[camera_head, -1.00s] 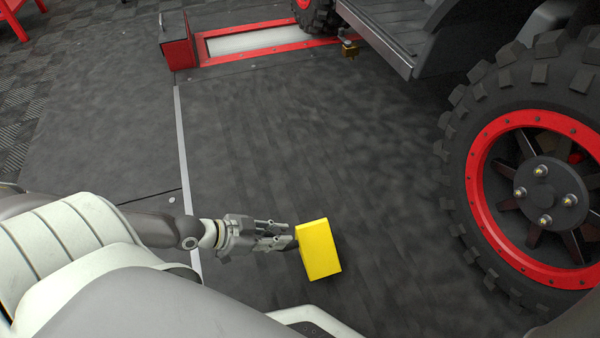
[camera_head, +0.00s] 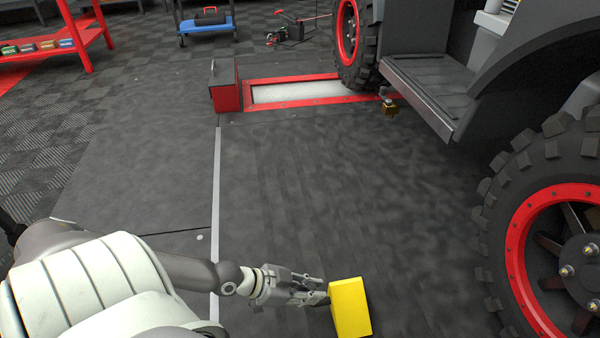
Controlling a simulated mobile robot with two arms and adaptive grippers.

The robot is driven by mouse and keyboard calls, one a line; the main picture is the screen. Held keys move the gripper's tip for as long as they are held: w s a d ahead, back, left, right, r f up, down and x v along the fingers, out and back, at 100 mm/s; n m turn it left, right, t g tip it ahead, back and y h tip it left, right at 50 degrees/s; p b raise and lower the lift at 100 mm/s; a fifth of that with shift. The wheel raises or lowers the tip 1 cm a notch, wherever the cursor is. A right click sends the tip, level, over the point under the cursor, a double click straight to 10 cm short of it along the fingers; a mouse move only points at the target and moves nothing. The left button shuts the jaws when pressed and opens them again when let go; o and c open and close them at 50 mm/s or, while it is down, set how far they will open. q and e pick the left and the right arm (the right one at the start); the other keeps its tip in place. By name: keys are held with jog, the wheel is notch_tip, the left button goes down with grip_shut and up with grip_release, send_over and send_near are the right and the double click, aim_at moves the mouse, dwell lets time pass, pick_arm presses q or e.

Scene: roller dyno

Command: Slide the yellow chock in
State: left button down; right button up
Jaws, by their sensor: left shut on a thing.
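The yellow chock (camera_head: 350,307) is in the lower middle of the head view. My left gripper (camera_head: 318,296) is shut on the chock's left side. Whether the chock touches the floor I cannot tell. The near wheel (camera_head: 535,225), a black knobbly tyre with a red rim, stands at the right, apart from the chock with bare floor between them. My right gripper is not in view.
A red-framed roller bed (camera_head: 290,94) lies ahead, with the far wheel (camera_head: 358,45) at its right end. A red box (camera_head: 224,88) stands at its left. The vehicle's side step (camera_head: 428,95) overhangs the floor. A red bench (camera_head: 85,40) and blue cart (camera_head: 207,27) stand at the back.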

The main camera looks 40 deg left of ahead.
pick_arm(q)
jog(key=shift+w+d+r+p, duration=0.1)
jog(key=shift+w+d+p, duration=0.2)
jog(key=shift+w+d, duration=0.45)
jog(key=shift+w+d+p, duration=0.25)
jog(key=shift+w+d, duration=0.25)
jog(key=shift+w, duration=0.5)
jog(key=shift+w+d+r+p, duration=0.1)
jog(key=shift+w+d+p, duration=0.2)
jog(key=shift+w+d, duration=0.45)
jog(key=shift+w+d+p, duration=0.2)
jog(key=shift+w+d, duration=0.35)
jog(key=shift+w, duration=0.25)
jog(key=shift+w+d+p, duration=0.15)
jog(key=shift+w+d, duration=0.35)
jog(key=shift+w, duration=0.25)
jog(key=w+d+b, duration=0.4)
jog(key=w+d, duration=0.5)
jog(key=w, duration=0.3)
jog(key=w+d+f+b, duration=0.1)
jog(key=w+d+b, duration=0.4)
jog(key=w+d, duration=0.5)
jog(key=shift+w, duration=1.1)
jog(key=c, duration=1.3)
grip_release()
jog(key=shift+a, duration=0.1)
jog(key=shift+f, duration=0.1)
